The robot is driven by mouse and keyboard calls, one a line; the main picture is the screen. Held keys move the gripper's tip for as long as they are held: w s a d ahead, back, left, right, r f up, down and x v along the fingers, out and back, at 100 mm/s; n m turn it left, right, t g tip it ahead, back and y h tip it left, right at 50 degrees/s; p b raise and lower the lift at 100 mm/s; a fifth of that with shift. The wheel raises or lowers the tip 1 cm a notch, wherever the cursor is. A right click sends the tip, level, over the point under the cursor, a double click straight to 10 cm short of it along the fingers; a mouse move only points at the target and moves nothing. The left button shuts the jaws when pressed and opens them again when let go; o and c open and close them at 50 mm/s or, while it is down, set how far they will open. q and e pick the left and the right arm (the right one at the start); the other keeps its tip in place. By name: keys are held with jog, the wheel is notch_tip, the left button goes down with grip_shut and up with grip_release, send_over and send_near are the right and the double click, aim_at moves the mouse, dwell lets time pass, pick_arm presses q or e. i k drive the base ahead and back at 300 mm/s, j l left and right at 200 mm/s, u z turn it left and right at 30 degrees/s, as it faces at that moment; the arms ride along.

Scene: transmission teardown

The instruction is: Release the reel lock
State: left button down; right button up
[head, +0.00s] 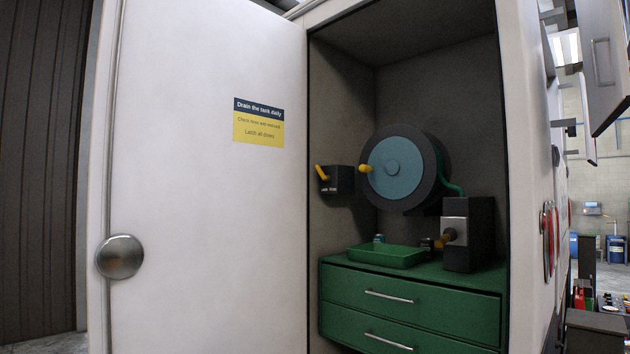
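A hose reel (402,174) with a dark rim and a blue-grey face is mounted inside an open cabinet. A yellow knob (366,169) sits at the left of its face, and a green hose (450,186) comes off its right side. Left of the reel, a small dark box (341,180) carries a yellow lever (322,172) tilted up to the left; its small label is unreadable. I cannot tell for sure whether this is the reel lock. Neither of my grippers is in view.
The white cabinet door (200,220) stands open at the left with a round metal knob (120,257). A green drawer unit (410,305) bears a green tray (387,257) and a dark block (482,235) with an orange-yellow handle (445,238). The space before the reel looks clear.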

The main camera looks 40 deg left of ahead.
aim_at(324, 178)
jog(key=i+j, duration=0.2)
jog(key=j, duration=0.25)
jog(key=i+j, duration=0.2)
jog(key=j, duration=0.2)
jog(key=i+j, duration=0.15)
jog(key=j, duration=0.3)
jog(key=i+j+u, duration=0.1)
jog(key=j, duration=0.3)
jog(key=i+j, duration=0.5)
jog(key=j, duration=0.3)
jog(key=i+j, duration=0.25)
jog(key=j, duration=0.2)
